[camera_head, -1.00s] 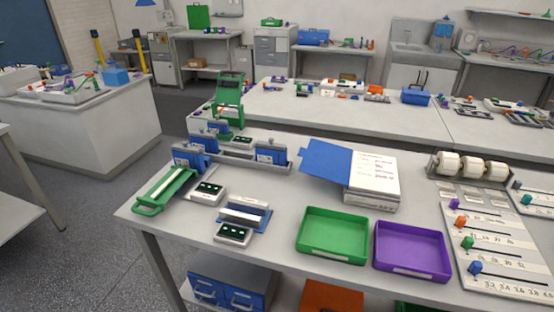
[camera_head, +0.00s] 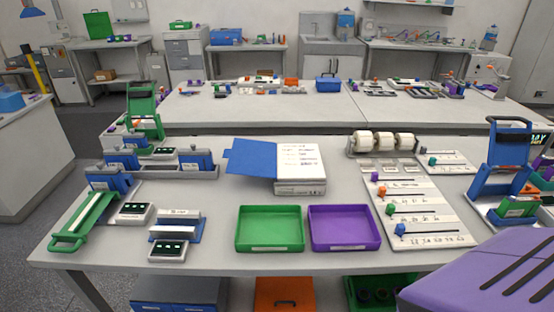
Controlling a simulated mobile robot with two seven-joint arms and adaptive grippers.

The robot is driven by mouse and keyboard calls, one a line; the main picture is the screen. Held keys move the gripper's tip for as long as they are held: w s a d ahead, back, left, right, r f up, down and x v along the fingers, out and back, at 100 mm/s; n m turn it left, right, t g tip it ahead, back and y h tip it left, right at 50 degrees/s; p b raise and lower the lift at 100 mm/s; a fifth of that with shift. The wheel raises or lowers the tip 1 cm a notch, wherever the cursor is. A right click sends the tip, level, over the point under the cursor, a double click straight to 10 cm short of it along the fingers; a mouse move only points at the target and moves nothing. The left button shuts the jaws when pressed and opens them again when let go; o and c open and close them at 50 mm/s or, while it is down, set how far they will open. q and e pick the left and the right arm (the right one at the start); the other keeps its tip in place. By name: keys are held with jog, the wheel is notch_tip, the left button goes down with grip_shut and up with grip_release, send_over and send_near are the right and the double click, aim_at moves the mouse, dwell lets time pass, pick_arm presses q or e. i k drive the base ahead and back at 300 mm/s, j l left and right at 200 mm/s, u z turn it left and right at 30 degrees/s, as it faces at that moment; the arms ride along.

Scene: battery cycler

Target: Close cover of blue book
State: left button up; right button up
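The blue book stands out on the middle of the table. Its blue cover (camera_head: 252,158) lies open to the left, tilted and sticking out past the pages. Its white printed pages (camera_head: 300,158) face up on a thick white block. Neither of my grippers shows in the head view, so I cannot see whether they are open or shut.
A green tray (camera_head: 269,247) and a purple tray (camera_head: 343,246) sit in front of the book. Three white rolls (camera_head: 384,143) and a slider board (camera_head: 415,228) stand to its right. Blue and green devices (camera_head: 158,165) fill the left. A purple surface covers the lower right corner.

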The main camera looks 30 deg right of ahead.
aim_at(246, 157)
jog(key=i+j, duration=0.35)
jog(key=j, duration=0.15)
jog(key=i+j, duration=0.4)
jog(key=i+j+z, duration=0.1)
jog(key=z, duration=0.3)
jog(key=j+z, duration=0.5)
jog(key=z, duration=0.6)
jog(key=i+j, duration=0.05)
